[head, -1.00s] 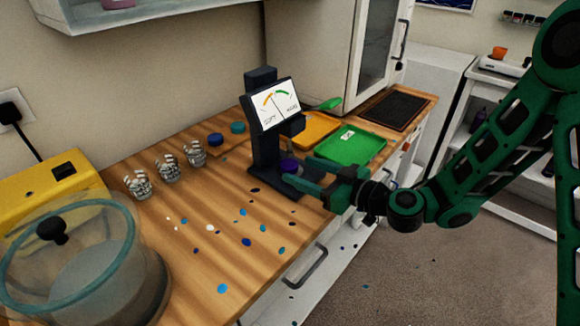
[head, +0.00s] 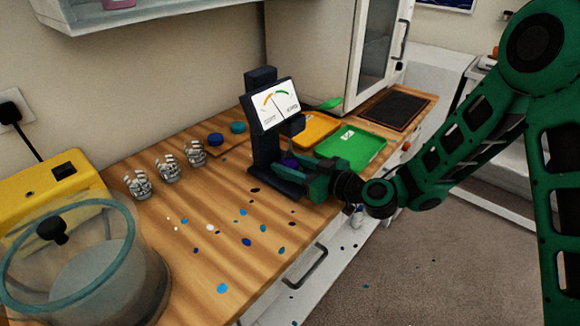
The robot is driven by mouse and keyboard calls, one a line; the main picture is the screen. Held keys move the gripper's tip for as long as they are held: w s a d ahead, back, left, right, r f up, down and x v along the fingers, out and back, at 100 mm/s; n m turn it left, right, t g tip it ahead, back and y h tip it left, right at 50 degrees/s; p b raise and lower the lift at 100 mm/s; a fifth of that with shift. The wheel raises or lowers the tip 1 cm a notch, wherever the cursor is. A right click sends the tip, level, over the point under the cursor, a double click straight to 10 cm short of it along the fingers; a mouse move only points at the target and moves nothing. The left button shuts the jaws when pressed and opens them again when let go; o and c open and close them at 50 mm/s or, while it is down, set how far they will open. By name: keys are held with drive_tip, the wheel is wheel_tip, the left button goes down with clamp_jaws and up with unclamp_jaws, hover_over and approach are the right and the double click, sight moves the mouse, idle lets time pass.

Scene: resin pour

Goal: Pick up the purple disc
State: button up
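The purple disc (head: 290,160) sits low on the dark hardness tester (head: 263,150), beneath its gauge head, partly hidden by my gripper. My gripper (head: 288,169) reaches in from the right at the height of the disc. Its green fingers look spread, one on the near side and one on the far side of the disc. Whether they touch it is too small to tell.
A green tray (head: 368,153) and an orange tray (head: 322,124) lie behind my gripper. Blue (head: 216,139) and teal (head: 238,127) discs sit left of the tester. Several ribbed cups line the wall side. A glass dome (head: 130,270) stands front left. Coloured spots dot the wooden counter.

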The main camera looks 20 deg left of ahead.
drive_tip(key=shift+c, duration=1.3)
drive_tip(key=shift+r, duration=0.2)
